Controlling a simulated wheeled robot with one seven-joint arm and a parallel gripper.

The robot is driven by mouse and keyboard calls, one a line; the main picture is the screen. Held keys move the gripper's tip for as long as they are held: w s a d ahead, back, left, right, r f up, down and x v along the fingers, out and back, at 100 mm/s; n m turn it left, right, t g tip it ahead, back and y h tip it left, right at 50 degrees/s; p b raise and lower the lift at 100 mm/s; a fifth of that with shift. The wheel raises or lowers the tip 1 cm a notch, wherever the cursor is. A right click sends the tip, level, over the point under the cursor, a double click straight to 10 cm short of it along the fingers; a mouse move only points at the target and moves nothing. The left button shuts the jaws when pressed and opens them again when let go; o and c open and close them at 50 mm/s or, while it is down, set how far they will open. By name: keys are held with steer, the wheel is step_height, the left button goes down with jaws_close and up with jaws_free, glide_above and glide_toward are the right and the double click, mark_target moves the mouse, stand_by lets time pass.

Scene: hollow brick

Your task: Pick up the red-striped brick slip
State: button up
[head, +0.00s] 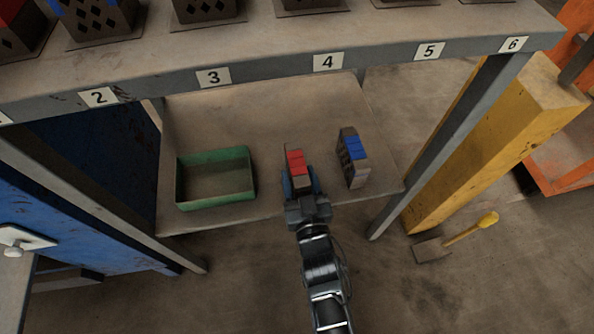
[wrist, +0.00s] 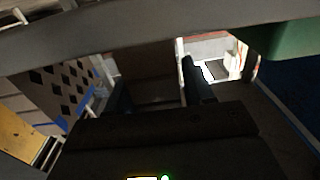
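The red-striped brick slip (head: 295,162) stands upright on the lower shelf in the head view, its red top facing up. My gripper (head: 302,185) is at its near end, with a bluish finger on each side. In the wrist view, my gripper (wrist: 155,92) has its two dark fingers apart, with a plain brown face (wrist: 147,70), seemingly this slip, between them. A narrow gap shows by the right finger; contact on the left is unclear. The slip's lower near part is hidden by my gripper in the head view.
A blue-striped brick slip (head: 353,158) stands close on the right. A green tray (head: 215,203), seemingly empty, sits on the left of the lower shelf (head: 265,118). Posts flank the shelf.

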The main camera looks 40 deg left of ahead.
steer(key=c, duration=0.7)
steer(key=shift+r, duration=0.1)
steer(key=shift+c, duration=0.2)
